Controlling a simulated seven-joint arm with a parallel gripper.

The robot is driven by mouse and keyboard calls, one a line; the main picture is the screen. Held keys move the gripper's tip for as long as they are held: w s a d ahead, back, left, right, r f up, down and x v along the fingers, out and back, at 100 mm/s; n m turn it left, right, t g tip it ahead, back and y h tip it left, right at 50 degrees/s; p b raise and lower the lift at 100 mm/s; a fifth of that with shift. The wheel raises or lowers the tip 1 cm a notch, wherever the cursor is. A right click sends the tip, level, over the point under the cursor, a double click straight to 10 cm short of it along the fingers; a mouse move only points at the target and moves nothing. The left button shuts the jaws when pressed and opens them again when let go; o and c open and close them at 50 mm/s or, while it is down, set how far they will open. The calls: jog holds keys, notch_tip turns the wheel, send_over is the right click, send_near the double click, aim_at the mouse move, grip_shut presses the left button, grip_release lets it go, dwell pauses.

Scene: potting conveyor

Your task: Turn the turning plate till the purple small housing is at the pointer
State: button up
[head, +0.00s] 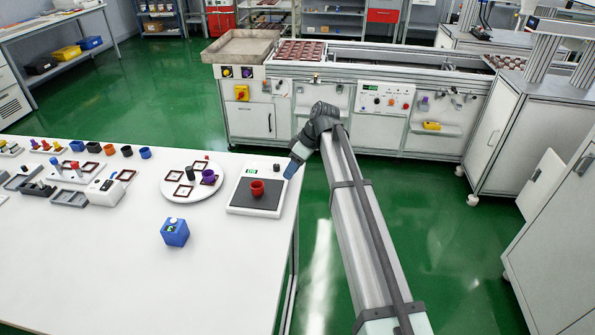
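The white round turning plate (170,190) lies on the white table, left of the scale. The purple small housing (208,177) stands on the plate's right side. Several dark square frames and a small dark part lie around it on the plate. I cannot make out the pointer for certain; a tiny red mark (206,158) shows at the plate's back edge. My gripper (290,169) hangs at the table's right edge, just right of the scale and well apart from the plate. It is too small to tell whether its fingers are open or shut.
A scale (240,208) with a red housing (257,188) on it stands between plate and gripper. Fixtures and small housings crowd the table's left. The front of the table is clear.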

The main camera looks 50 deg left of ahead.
aim_at(211, 163)
jog(key=shift+w+d+f, duration=0.45)
jog(key=shift+w+d, duration=0.05)
jog(key=shift+d, duration=0.05)
jog(key=shift+c, duration=0.3)
